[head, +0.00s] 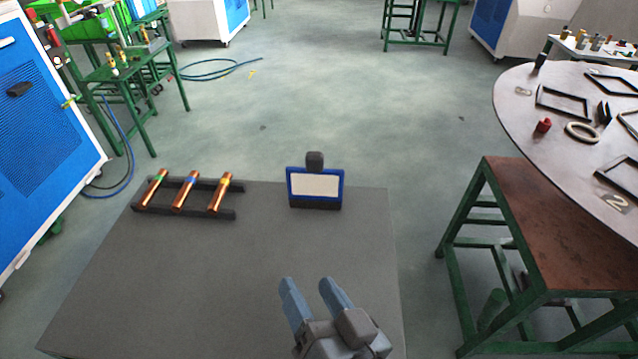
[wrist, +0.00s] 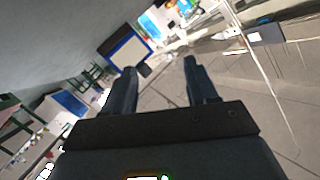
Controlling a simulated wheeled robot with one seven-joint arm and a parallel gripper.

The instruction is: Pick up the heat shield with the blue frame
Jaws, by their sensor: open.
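The heat shield with the blue frame (head: 315,186) stands near the far edge of the grey table, with a pale panel inside the frame. A dark block or knob (head: 315,161) shows at its top edge and a dark base under it. My gripper (head: 308,282) is open and empty, nearer the front of the table and apart from the shield. In the wrist view the blue-framed shield (wrist: 127,50) appears tilted, beyond the left finger. The open fingers of my gripper (wrist: 160,72) show with nothing between them.
A dark rack (head: 187,210) with three copper tubes lies on the left of the grey table (head: 220,275). The tabletop between my gripper and the shield is clear. A round table (head: 520,90) with frames and small parts and a brown-topped stand (head: 540,240) are at right.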

